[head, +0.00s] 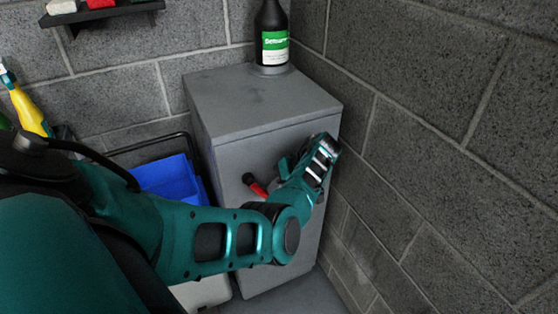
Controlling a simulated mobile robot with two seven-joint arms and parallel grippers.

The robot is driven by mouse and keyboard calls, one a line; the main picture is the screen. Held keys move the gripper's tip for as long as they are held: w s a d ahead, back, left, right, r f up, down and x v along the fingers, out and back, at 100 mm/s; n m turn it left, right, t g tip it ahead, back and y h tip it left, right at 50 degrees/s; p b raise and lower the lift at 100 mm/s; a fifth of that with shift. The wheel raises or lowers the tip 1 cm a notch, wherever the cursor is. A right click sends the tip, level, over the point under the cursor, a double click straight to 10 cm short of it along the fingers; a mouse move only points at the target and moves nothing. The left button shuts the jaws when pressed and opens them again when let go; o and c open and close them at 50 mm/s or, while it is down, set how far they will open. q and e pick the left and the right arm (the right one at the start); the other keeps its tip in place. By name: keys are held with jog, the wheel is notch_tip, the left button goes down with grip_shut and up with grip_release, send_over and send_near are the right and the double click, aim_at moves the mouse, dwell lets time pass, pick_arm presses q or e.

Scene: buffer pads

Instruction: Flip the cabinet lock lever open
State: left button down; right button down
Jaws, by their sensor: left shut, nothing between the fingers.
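The grey cabinet (232,160) stands in the corner against the block walls. A red lever (256,187) with a dark end shows on its front face, just left of my left gripper. It is tilted, and part of it is hidden behind my arm. My left gripper (327,150) is at the right side of the cabinet front, shut and empty. I cannot tell whether it touches the cabinet or the lever. My right gripper is not in view.
A black bottle (271,25) with a green and white label stands on the cabinet top. A wall shelf (100,13) is above. The block wall is close on the right.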

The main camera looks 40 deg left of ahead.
pick_arm(q)
jog(key=shift+s+a+f+p, duration=0.2)
jog(key=shift+s+a+f, duration=0.05)
jog(key=shift+s+f, duration=0.45)
jog(key=shift+s+a+f+p, duration=0.25)
jog(key=shift+s+f, duration=0.3)
jog(key=shift+f, duration=0.25)
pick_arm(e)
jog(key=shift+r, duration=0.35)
